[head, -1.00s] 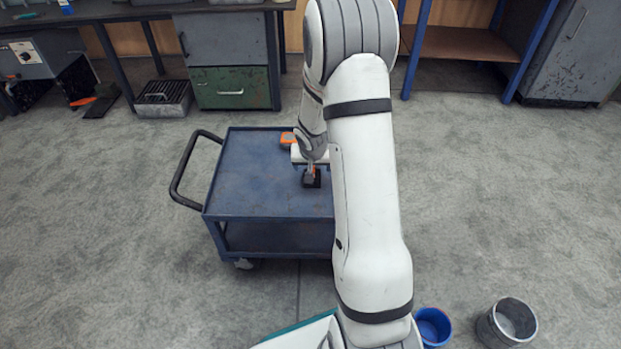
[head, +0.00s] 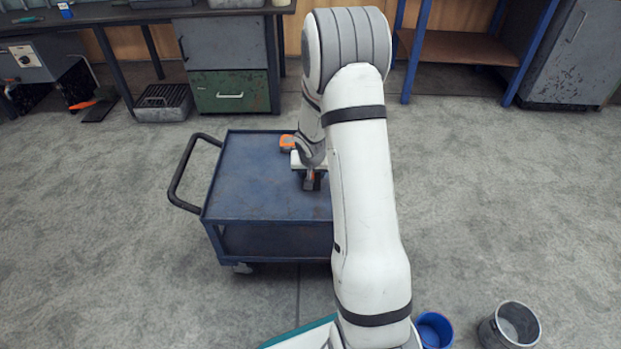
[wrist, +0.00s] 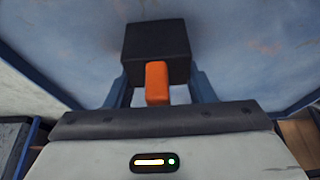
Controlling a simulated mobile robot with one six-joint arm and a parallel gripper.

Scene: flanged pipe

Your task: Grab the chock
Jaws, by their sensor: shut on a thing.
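The chock is a black block with an orange part on its near side. It shows large in the wrist view (wrist: 156,50), at the upper middle. In the head view it is a small dark shape (head: 311,184) at my gripper, mostly covered by it. My gripper (wrist: 158,84) has one dark blue-grey finger on each side of the chock and is shut on it. In the head view my gripper (head: 309,174) is low over the blue cart top. I cannot tell whether the chock touches the cart.
The blue cart (head: 250,180) has a black handle (head: 183,172) on its left. A blue bucket (head: 434,329) and a grey bucket (head: 515,325) stand on the floor at lower right. The cart's left half is clear.

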